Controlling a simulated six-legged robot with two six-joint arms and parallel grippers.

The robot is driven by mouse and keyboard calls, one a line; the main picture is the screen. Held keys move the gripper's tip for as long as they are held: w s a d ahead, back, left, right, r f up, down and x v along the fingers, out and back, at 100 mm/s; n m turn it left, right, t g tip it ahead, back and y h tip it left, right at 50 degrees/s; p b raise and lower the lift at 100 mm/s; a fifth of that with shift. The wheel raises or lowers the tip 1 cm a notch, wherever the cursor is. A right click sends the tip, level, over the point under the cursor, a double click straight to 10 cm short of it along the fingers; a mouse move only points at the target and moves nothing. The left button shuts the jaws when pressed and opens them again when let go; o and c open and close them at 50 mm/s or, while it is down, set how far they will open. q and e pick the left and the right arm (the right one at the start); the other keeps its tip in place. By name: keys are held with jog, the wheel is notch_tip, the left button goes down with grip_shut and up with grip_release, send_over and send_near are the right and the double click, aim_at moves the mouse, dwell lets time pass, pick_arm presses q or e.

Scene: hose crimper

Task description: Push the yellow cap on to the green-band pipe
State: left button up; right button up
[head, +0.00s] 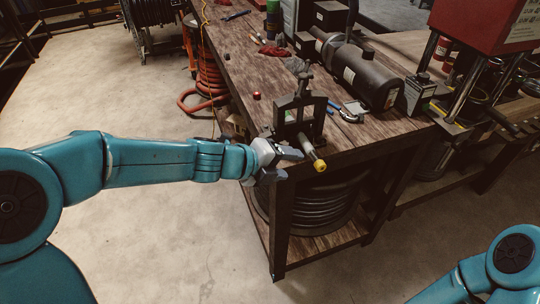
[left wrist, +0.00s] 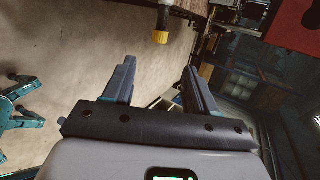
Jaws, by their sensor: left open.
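The yellow cap (head: 320,166) is at the near end of a short pipe (head: 307,147), which sticks out from a dark clamp (head: 296,118) at the bench corner. I cannot tell how far the cap sits on the pipe, and no green band is clear. My left gripper (head: 292,164) is open and empty, just left of the cap, off the bench edge. In the left wrist view the cap (left wrist: 160,37) shows beyond and between the open fingers (left wrist: 160,66), apart from them. My right gripper is out of view.
The wooden bench (head: 365,133) carries a dark cylinder (head: 368,75), blue-handled pliers (head: 346,114) and a small red piece (head: 256,95). A red press (head: 480,25) stands at the right. Coiled black hose (head: 315,208) lies on the lower shelf. The floor at left is clear.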

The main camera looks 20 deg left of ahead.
pick_arm(q)
jog(key=p+v, duration=0.1)
jog(key=v, duration=0.4)
jog(key=shift+a, duration=0.1)
dwell(0.3)
jog(key=s+d+f+n+g, duration=0.1)
jog(key=s+f+n+g, duration=0.2)
jog(key=f, duration=0.5)
jog(key=s+d+f+n, duration=0.25)
jog(key=f+n, duration=0.25)
jog(key=f, duration=0.4)
jog(key=s+f+n+g, duration=0.2)
jog(key=s+f+n, duration=0.15)
jog(key=f, duration=0.45)
jog(key=s+a+f+n+g+y, duration=0.2)
jog(key=s+f+n, duration=0.7)
jog(key=n, duration=0.9)
jog(key=s+g+y, duration=0.1)
jog(key=s, duration=0.2)
jog(key=shift+a+f+y, duration=0.25)
jog(key=shift+f+y, duration=0.1)
jog(key=shift+y, duration=0.05)
